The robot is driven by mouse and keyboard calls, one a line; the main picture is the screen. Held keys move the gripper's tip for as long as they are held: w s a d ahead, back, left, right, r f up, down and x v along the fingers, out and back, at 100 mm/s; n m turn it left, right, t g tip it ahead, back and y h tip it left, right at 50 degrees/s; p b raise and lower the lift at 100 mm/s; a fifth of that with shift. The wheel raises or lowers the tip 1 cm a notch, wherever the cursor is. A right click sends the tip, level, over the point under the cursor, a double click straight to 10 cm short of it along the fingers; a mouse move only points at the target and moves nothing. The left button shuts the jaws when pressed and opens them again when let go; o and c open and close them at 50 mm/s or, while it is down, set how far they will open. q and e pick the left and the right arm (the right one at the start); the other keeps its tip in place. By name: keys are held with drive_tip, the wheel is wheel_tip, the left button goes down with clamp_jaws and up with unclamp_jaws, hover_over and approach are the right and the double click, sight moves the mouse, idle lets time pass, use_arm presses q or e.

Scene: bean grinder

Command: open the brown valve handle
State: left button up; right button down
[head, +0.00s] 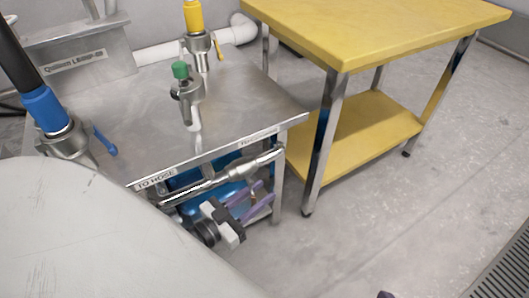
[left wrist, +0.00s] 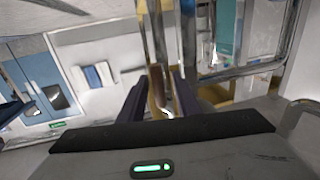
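The brown valve handle (left wrist: 157,90) shows in the left wrist view as a narrow upright bar between my left gripper's two dark purple fingers. My left gripper (left wrist: 160,87) looks open around it, with a small gap beside the handle; contact is not clear. In the head view my left gripper (head: 267,192) is below the front edge of the steel table, fingers pointing right. A small brown bit of the handle (head: 253,198) shows between the fingers. A small dark purple tip at the bottom edge of the head view may be my right gripper (head: 385,295); its opening is hidden.
A steel pipe (head: 225,172) runs just above my left gripper, along the steel table (head: 140,110) labelled "TO HOSE". Green, yellow and blue valve fittings stand on that table. A yellow two-tier table (head: 375,30) stands to the right.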

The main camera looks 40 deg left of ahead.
use_arm(q)
drive_tip(key=shift+w+d, duration=0.2)
drive_tip(key=shift+w, duration=0.7)
use_arm(e)
drive_tip(key=shift+a+r, duration=0.15)
drive_tip(key=shift+r, duration=0.25)
use_arm(q)
clamp_jaws()
use_arm(e)
drive_tip(key=shift+w, duration=0.1)
